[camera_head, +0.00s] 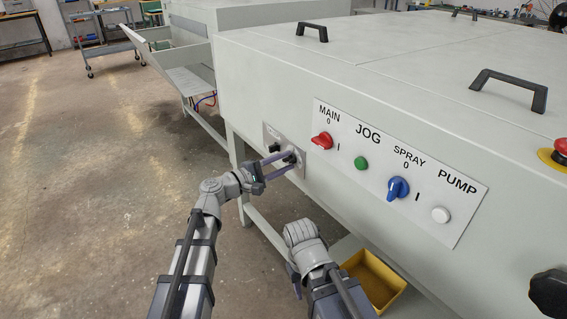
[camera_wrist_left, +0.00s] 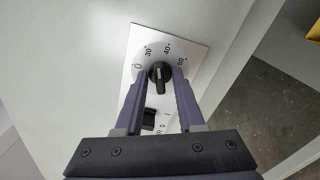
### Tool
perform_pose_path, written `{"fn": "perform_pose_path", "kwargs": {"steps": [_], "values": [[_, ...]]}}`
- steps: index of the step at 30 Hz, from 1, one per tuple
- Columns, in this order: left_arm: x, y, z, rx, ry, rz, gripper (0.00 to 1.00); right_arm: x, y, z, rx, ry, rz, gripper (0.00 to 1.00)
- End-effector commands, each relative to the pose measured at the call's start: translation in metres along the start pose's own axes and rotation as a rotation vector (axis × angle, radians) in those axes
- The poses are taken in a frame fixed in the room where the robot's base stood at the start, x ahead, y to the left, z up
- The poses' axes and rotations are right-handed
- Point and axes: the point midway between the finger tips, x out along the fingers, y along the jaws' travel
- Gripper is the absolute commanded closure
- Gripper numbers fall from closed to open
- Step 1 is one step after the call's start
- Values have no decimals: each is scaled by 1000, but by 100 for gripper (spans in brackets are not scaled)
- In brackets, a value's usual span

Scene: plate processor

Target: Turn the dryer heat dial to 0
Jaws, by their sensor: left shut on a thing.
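A black switch (camera_wrist_left: 149,120) sits beside the dial. To the right a larger panel (camera_head: 378,182) carries the red MAIN knob (camera_head: 322,141), green JOG button (camera_head: 361,163), blue SPRAY knob (camera_head: 398,188) and white PUMP button (camera_head: 440,214). A yellow bin (camera_head: 398,286) stands below.

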Motion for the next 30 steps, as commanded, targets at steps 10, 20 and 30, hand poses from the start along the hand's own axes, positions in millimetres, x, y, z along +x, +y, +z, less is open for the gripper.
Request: {"fn": "perform_pose_path", "kwargs": {"steps": [10,20,30], "values": [[-1,0,0,-326,2,-1,100,0,0,0,0,0,0,55],[-1,0,0,-639,2,-1,100,0,0,0,0,0,0,55],[-1,0,-1,-936,2,-2,100,0,0,0,0,0,0,55]]}}
